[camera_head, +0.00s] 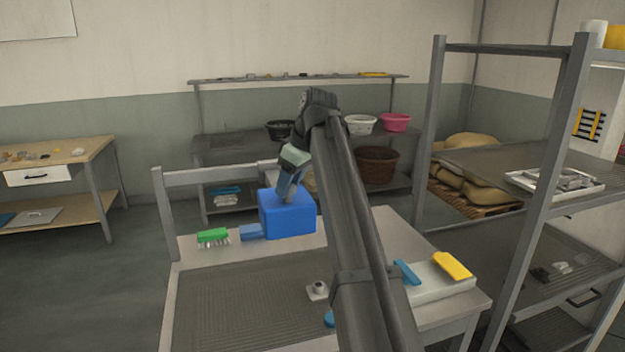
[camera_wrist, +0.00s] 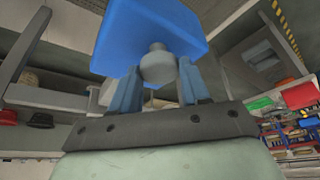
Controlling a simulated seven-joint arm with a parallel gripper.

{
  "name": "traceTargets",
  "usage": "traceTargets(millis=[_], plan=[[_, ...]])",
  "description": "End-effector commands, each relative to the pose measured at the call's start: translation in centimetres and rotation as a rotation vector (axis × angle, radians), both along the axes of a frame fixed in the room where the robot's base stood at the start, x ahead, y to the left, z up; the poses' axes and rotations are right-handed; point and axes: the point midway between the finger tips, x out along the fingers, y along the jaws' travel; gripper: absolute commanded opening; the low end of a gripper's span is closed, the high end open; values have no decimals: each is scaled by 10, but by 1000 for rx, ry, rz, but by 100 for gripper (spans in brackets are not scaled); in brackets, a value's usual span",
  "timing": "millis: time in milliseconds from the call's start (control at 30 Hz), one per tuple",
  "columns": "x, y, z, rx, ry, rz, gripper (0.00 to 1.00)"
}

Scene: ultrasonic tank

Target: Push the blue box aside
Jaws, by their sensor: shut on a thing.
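The blue box (camera_head: 289,216) stands near the far edge of the table, toward its left, in the head view. In the wrist view the blue box (camera_wrist: 150,35) fills the top middle, with a round grey knob (camera_wrist: 157,64) on the side facing me. My gripper (camera_head: 287,192) is at the top of the box, reaching down from above. In the wrist view its two blue-grey fingers (camera_wrist: 158,82) are shut on the knob, one on each side. The box looks upright; whether its base touches the table I cannot tell.
A green brush (camera_head: 212,237) and a small blue piece (camera_head: 250,231) lie left of the box. A grey fitting (camera_head: 317,290) lies on the table (camera_head: 215,300). A yellow item (camera_head: 453,265) is at the right. A metal rack (camera_head: 437,130) stands close on the right.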

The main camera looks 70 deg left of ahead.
Motion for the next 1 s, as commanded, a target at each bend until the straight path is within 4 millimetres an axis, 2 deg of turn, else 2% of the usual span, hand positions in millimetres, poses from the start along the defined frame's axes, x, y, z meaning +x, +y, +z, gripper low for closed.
traceTargets(millis=[33, 100, 300, 500, 833, 867, 1000], plan=[[-15, -1, 0, 0, 1, 6, 0], [-30, -1, 0, 1, 2, 5, 0], [-63, 0, 0, 1, 2, 5, 0], [-75, 0, 0, 1, 2, 3, 0], [-76, 0, 0, 1, 2, 3, 0], [-76, 0, 0, 1, 2, 3, 48], [-75, 0, 0, 0, 1, 1, 61]])
